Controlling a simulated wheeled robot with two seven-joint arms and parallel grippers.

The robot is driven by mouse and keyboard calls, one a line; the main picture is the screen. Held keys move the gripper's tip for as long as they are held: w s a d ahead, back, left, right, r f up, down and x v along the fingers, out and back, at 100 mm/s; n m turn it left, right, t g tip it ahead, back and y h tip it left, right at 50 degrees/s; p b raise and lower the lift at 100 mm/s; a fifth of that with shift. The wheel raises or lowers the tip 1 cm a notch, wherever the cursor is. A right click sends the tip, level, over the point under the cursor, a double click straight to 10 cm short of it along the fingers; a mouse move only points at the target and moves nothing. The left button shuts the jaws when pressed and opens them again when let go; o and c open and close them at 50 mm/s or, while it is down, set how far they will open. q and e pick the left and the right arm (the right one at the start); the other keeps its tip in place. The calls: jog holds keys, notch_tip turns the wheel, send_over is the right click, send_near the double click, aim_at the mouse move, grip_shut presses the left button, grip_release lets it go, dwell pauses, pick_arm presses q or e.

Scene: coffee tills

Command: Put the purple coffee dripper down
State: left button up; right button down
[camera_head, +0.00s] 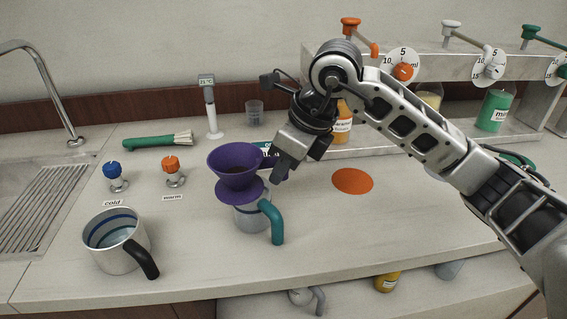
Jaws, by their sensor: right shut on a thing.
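The purple coffee dripper (235,163) is a funnel with a wide flange. It sits upright over the mouth of a grey mug (247,218) with a teal handle; I cannot tell whether the flange rests fully on the rim. My right gripper (278,172) reaches in from the right and is shut at the dripper's right side, on what appears to be its handle, which the jaws hide. My left gripper is not in view.
A large steel pitcher (115,243) stands at the front left, near the sink (38,190). Blue (114,172) and orange (172,166) taps, a green brush (158,141) and a thermometer stand (211,112) are behind. An orange disc (352,181) lies on clear counter to the right, below syrup dispensers.

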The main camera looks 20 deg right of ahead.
jog(key=c, duration=1.3)
grip_release()
jog(key=shift+r, duration=0.15)
jog(key=v, duration=1.2)
jog(key=shift+a, duration=0.1)
